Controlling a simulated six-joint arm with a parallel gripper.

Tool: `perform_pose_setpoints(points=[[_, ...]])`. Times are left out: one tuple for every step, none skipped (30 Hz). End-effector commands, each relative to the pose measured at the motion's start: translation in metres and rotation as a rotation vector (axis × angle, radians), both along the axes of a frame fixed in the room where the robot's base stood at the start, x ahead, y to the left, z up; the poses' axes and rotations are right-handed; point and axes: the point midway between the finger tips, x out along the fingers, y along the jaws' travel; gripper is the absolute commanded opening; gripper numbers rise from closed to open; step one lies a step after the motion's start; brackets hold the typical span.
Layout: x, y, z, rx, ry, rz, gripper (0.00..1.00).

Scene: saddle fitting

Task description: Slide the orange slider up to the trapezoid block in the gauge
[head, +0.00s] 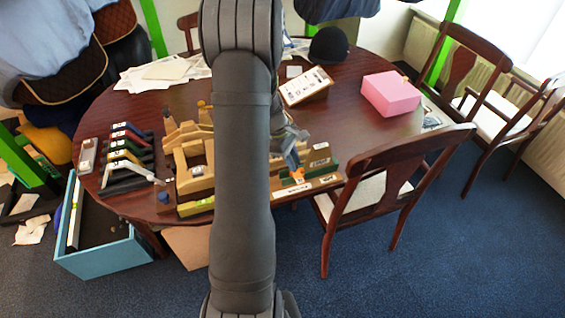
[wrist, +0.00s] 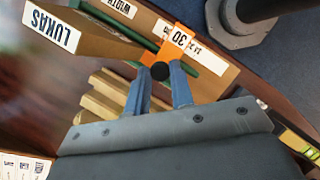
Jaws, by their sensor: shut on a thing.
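My gripper (wrist: 160,82) is shut on the black knob of the orange slider (wrist: 173,40). In the head view my gripper (head: 294,160) is over the front of the table, with a bit of the orange slider (head: 298,175) below it. The slider sits on the gauge (wrist: 212,78), a brown board with green bars and white labels. A tan block labelled LUKAS (wrist: 85,38), seemingly the trapezoid block, lies on the gauge beside the slider, left of it in the wrist view. Its near end is close to the slider; I cannot tell whether they touch.
Tan stepped wooden pieces (head: 195,165) stand left of my arm. A rack of coloured pieces (head: 125,155) is further left. A pink box (head: 391,94) and a clipboard stand (head: 306,87) are at the back right. A chair (head: 385,185) stands at the front right edge.

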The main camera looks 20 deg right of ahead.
Motion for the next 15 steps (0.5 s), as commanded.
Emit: perform_pose_setpoints(points=[[0.0005,-0.0005,0.0005,-0.001,-0.001,0.002,0.0],[0.0005,-0.0003,0.0006,-0.001,-0.001,0.002,0.0],[0.0005,-0.0002,0.0006,-0.001,-0.001,0.002,0.0],[0.0005,-0.0002,0.0006,-0.001,-0.001,0.002,0.0],[0.0006,-0.0001,0.0006,-0.001,-0.001,0.002,0.0],[0.0005,0.0,0.0006,-0.001,-0.001,0.002,0.0],[0.0006,0.0,0.0007,-0.001,-0.001,0.002,0.0],[0.0006,0.0001,0.0007,-0.001,-0.001,0.002,0.27],[0.0006,0.0001,0.0007,-0.001,-0.001,0.002,0.35],[0.0005,0.0002,0.0006,-0.001,-0.001,0.002,0.41],[0.0005,0.0002,0.0005,-0.001,-0.001,0.002,0.42],[0.0004,0.0003,0.0004,0.0,0.0,0.001,0.42],[0.0004,0.0003,0.0004,0.0,0.0,0.001,0.42],[0.0004,0.0004,0.0003,0.0,0.0,0.001,0.42],[0.0004,0.0004,0.0003,0.0,0.0,0.001,0.42]])
